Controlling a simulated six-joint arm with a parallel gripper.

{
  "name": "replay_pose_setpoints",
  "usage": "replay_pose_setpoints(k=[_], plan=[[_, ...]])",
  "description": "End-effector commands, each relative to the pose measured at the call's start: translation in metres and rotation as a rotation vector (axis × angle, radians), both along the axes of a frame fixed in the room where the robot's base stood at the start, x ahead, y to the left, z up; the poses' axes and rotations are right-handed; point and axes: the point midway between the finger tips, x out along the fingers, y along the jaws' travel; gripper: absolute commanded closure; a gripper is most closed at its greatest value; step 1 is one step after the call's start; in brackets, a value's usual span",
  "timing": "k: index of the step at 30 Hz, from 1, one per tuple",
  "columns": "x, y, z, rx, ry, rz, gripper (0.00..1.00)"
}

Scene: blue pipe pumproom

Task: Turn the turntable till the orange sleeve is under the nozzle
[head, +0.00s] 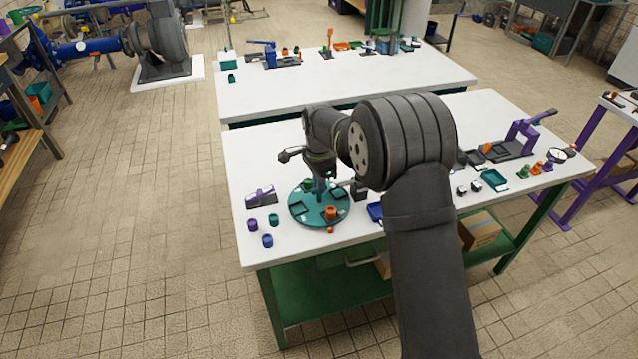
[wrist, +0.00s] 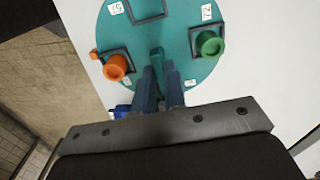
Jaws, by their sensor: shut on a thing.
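The turntable (head: 297,212) is a round teal disc on the front white table; it fills the top of the wrist view (wrist: 182,72). The orange sleeve (head: 330,213) stands in a dark square frame on the disc's near side, at left in the wrist view (wrist: 117,67). A green sleeve (head: 308,185) stands in another frame, at right in the wrist view (wrist: 209,43). My gripper (wrist: 160,72) is shut on a teal upright handle (wrist: 157,56) near the disc's middle. I cannot make out the nozzle; my arm hides part of the area behind the disc.
Purple (head: 252,225), teal (head: 274,220) and blue (head: 267,240) cups stand left of the disc, near a purple device (head: 261,196). A small orange piece (wrist: 93,54) lies by the disc's rim. A blue bin (head: 375,212) is close on the right.

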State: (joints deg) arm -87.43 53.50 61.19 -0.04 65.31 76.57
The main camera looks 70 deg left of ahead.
Motion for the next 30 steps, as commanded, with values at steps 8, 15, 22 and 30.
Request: replay_pose_setpoints(k=[8,15,22,30], plan=[[-0.0004,-0.0002,0.0001,0.000,0.002,0.137,1.00],[-0.0005,-0.0002,0.0001,-0.001,0.002,0.258,1.00],[-0.0005,-0.0002,0.0001,-0.001,0.002,0.372,1.00],[-0.0006,-0.0002,0.0001,-0.001,0.002,0.508,1.00]])
